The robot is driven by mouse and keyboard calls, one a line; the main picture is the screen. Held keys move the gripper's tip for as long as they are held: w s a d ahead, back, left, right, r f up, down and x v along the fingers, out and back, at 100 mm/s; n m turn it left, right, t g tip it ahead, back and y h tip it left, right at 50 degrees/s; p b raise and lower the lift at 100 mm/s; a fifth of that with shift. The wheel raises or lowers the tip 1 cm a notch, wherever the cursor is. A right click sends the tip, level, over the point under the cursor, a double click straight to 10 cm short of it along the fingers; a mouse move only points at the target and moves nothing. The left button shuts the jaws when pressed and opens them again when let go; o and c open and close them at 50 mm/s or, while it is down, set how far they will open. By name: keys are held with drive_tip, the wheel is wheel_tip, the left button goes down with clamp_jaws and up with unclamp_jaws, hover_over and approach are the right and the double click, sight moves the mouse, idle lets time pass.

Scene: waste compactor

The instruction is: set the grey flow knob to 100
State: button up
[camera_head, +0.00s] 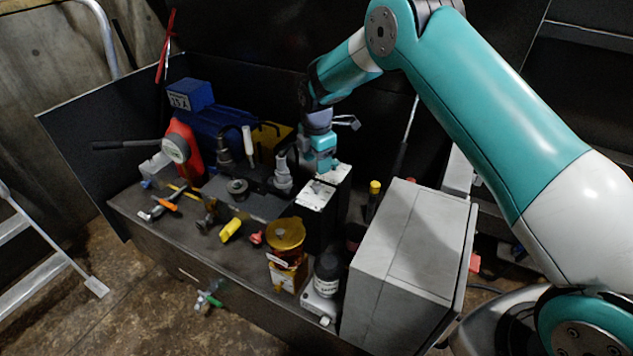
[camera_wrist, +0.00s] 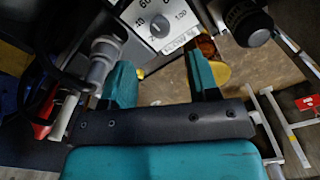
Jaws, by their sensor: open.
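A white dial plate with printed numbers (camera_wrist: 182,18) is at the top of the wrist view. In the head view, a black box with white top plates (camera_head: 318,194) stands just below my gripper (camera_head: 320,163); no knob can be made out there. In the wrist view my gripper (camera_wrist: 162,80) is open, its two teal fingers apart with nothing between them. The knob lies beyond the fingertips and apart from them.
A grey pipe fitting (camera_wrist: 102,62) is left of the dial, and a black round cap (camera_wrist: 248,22) is right of it. A large grey box (camera_head: 412,262), an amber jar (camera_head: 286,234), a dark bottle (camera_head: 328,272) and tools crowd the bench (camera_head: 150,232).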

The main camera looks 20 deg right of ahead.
sight(317, 184)
wheel_tip(317, 184, down, 8)
drive_tip(key=shift+r, duration=0.1)
drive_tip(key=c, duration=0.9)
